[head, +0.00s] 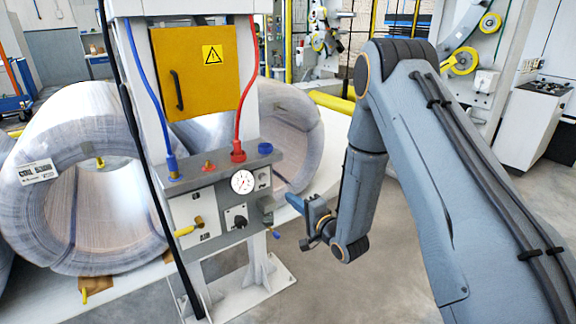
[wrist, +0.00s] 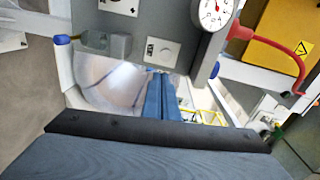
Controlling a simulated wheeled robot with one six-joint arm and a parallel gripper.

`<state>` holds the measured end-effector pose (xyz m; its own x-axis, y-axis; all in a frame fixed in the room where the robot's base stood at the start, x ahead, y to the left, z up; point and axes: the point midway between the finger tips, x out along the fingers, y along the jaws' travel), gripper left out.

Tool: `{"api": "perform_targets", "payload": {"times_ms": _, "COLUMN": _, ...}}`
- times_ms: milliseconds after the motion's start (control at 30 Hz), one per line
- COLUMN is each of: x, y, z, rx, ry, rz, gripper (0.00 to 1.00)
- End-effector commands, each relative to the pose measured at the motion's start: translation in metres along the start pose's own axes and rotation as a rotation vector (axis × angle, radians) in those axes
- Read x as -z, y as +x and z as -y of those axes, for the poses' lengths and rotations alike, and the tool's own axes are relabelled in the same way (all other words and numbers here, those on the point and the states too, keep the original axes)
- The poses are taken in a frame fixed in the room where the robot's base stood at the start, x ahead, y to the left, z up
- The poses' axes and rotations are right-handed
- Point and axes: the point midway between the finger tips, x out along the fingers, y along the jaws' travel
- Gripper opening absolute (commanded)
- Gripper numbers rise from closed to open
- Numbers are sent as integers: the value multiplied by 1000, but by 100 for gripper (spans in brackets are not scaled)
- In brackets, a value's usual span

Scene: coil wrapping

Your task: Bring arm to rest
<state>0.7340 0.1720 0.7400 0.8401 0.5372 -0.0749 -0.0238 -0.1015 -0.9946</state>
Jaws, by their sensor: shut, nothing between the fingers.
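My arm comes in from the right in the head view and bends down to my gripper (head: 298,203). Its blue fingers point toward the grey valve panel (head: 212,208) on the white column, just right of the panel's lower right corner. I cannot tell the exact gap to the panel. In the wrist view the blue fingers of my gripper (wrist: 161,96) lie together, shut, with nothing held. The grey panel (wrist: 158,22) fills the top of that view, with its pressure gauge (wrist: 212,12) at the upper right.
Wrapped coils (head: 75,180) lie left of and behind the column. A yellow cabinet (head: 195,68) is on the column, with a blue hose (head: 146,85) and a red hose (head: 247,90). A blue-tipped lever (wrist: 85,40) juts from the panel. Floor right of the column is clear.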

Motion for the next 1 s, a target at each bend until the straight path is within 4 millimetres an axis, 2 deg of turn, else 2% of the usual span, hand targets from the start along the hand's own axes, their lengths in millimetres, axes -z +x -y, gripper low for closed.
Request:
{"api": "perform_targets", "payload": {"times_ms": 33, "x": 8, "y": -2, "z": 9, "rx": -43, "ry": -53, "rz": -17, "gripper": 0}}
{"api": "perform_targets", "payload": {"times_ms": 133, "x": 25, "y": -12, "z": 17, "rx": -183, "ry": -190, "rz": -51, "gripper": 0}}
{"api": "perform_targets", "payload": {"times_ms": 267, "x": 46, "y": -42, "z": 27, "rx": -398, "ry": -369, "rz": -68, "gripper": 0}}
{"api": "perform_targets", "payload": {"times_ms": 367, "x": 57, "y": -74, "z": 34, "rx": -565, "ry": -483, "rz": -51, "gripper": 0}}
{"api": "perform_targets", "payload": {"times_ms": 500, "x": 62, "y": -131, "z": 45, "rx": -791, "ry": -611, "rz": 20, "gripper": 0}}
{"api": "perform_targets", "payload": {"times_ms": 667, "x": 51, "y": -210, "z": 61, "rx": -1025, "ry": -708, "rz": 171, "gripper": 0}}
{"api": "perform_targets", "payload": {"times_ms": 800, "x": 26, "y": -283, "z": 79, "rx": -1185, "ry": -747, "rz": 359, "gripper": 0}}
{"api": "perform_targets", "payload": {"times_ms": 900, "x": 2, "y": -331, "z": 92, "rx": -1259, "ry": -755, "rz": 507, "gripper": 0}}
{"api": "perform_targets", "payload": {"times_ms": 1000, "x": -19, "y": -369, "z": 103, "rx": -1299, "ry": -751, "rz": 635, "gripper": 0}}
